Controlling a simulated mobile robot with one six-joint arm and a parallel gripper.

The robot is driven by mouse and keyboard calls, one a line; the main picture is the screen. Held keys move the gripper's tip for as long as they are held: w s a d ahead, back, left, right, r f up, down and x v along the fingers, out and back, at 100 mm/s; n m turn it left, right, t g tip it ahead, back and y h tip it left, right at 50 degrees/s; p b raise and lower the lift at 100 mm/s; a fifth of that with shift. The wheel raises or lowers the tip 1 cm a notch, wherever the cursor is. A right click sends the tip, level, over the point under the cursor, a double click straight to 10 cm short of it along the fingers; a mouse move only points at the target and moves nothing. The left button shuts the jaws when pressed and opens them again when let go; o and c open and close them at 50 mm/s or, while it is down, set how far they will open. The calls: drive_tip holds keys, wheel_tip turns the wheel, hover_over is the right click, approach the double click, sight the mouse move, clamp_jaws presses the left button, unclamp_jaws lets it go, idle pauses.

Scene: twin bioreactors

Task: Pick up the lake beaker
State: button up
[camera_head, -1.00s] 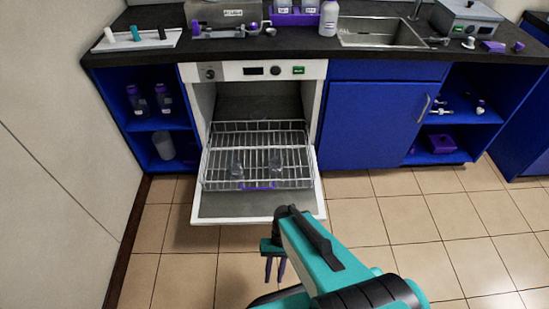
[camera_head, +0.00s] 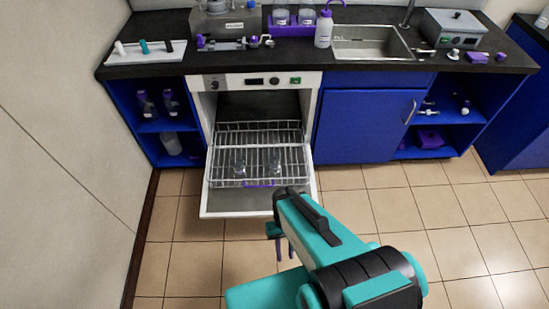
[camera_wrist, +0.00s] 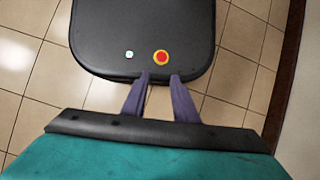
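Two clear glass vessels, one on the left (camera_head: 240,168) and one on the right (camera_head: 274,166), stand in the pulled-out wire rack (camera_head: 222,150) of the open dishwasher. Two more clear labelled vessels (camera_head: 281,16) (camera_head: 306,15) stand in a purple holder on the counter. The labels are too small to read, so I cannot tell which one is the lake beaker. My gripper (camera_head: 285,248) is in front of the dishwasher door, pointing down, apart from all the vessels. In the wrist view my gripper (camera_wrist: 161,77) has its purple fingers apart with nothing between them.
The lowered dishwasher door (camera_head: 225,202) juts over the tiled floor. The counter (camera_head: 150,57) carries a white tray, a white bottle (camera_head: 324,30), a sink (camera_head: 370,42) and a grey device (camera_head: 462,25). Open blue shelves flank the cabinets. The floor at right is clear.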

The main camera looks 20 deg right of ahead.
wheel_tip(320, 180, up, 8)
drive_tip(key=d+h+p, duration=0.1)
drive_tip(key=d+p, duration=0.1)
drive_tip(key=p, duration=0.5)
drive_tip(key=shift+s+n+p, duration=0.25)
drive_tip(key=shift+n+p, duration=0.05)
drive_tip(key=shift+o, duration=0.7)
drive_tip(key=shift+f, duration=0.1)
